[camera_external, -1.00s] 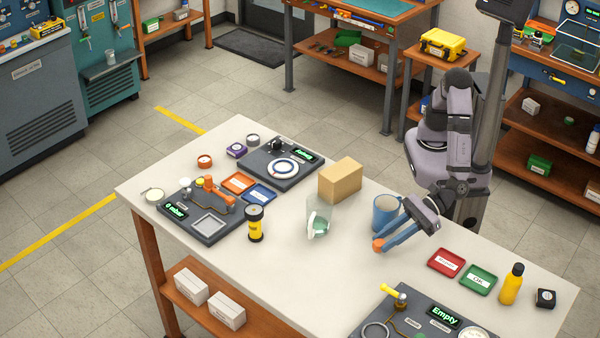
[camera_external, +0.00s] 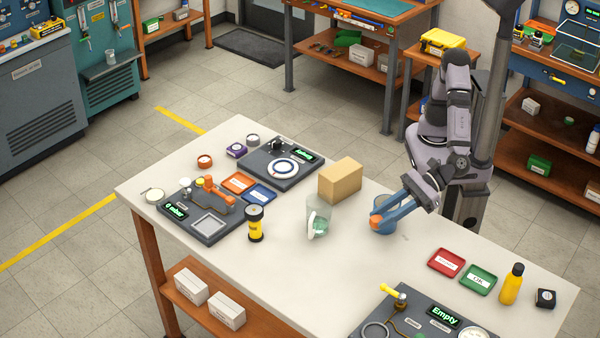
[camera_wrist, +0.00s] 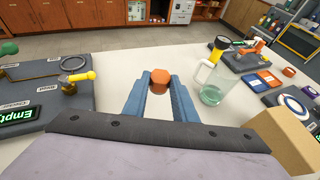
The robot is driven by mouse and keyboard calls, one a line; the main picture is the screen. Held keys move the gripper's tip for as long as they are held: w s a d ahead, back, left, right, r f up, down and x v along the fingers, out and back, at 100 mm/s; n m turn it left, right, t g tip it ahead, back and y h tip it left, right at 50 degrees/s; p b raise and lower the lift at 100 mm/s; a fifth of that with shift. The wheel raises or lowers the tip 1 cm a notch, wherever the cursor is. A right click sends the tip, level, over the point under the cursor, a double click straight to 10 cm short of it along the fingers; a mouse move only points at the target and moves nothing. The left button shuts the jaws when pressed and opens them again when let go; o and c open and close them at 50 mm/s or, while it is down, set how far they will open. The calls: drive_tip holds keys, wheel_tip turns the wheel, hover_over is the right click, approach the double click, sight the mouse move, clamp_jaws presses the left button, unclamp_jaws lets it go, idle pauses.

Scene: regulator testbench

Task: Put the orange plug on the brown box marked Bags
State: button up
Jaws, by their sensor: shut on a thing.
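My gripper (camera_external: 378,220) has blue fingers and is shut on the orange plug (camera_external: 375,222). In the wrist view the plug (camera_wrist: 160,79) sits between the two fingertips (camera_wrist: 160,87), above the pale table. The brown box (camera_external: 336,183) stands on the table, up and left of my gripper in the external view. It also shows at the lower right of the wrist view (camera_wrist: 282,140). No marking can be read on its visible faces.
A clear glass jug (camera_external: 319,217) stands between the mug and a yellow-black flashlight (camera_external: 255,224). Red (camera_external: 446,262) and green (camera_external: 478,279) trays lie to the right. The tabletop front of the jug is clear.

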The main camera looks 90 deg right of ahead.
drive_tip(key=w+d+r+m+h+p, duration=0.1)
drive_tip(key=w+d+r+p, duration=0.35)
drive_tip(key=r+p, duration=0.2)
drive_tip(key=r+m+h+p, duration=0.1)
drive_tip(key=m+h+p, duration=0.8)
drive_tip(key=h+p, duration=0.1)
hover_over(349, 171)
drive_tip(key=shift+g, duration=0.5)
drive_tip(key=shift+f+p, duration=1.4)
drive_tip(key=shift+f, duration=3.45)
drive_tip(key=shift+f, duration=0.1)
drive_tip(key=o, duration=0.6)
drive_tip(key=shift+f, duration=0.1)
drive_tip(key=o, duration=0.4)
